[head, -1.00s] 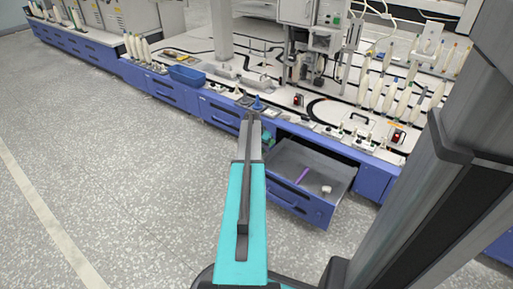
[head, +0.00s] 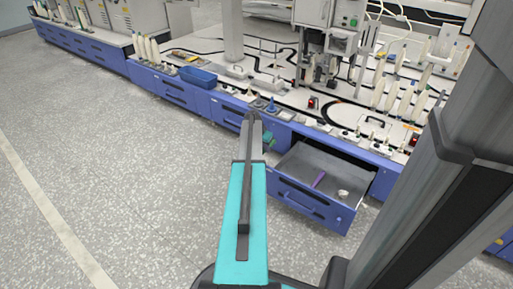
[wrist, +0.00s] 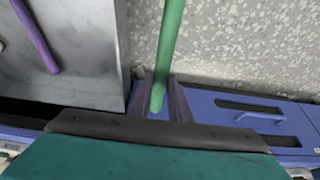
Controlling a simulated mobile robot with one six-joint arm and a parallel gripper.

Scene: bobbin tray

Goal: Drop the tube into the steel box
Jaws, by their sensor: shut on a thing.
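A long green tube (wrist: 171,45) is held between the two dark fingers of my gripper (wrist: 164,102) in the wrist view. The gripper is shut on it near its lower end in the picture. The open grey-lined drawer (head: 308,156), seemingly the steel box, stands right of my arm in the head view. Its inside also shows at the left of the wrist view (wrist: 86,55). The tube is outside it, to the right of its wall, over the floor side. A purple tube (head: 319,180) lies inside the drawer.
A small white object (head: 343,194) lies in the drawer near its right side. The blue-fronted bench (head: 175,92) runs behind, crowded with white bobbins and a blue bin (head: 198,76). The speckled floor (head: 110,160) to the left is clear.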

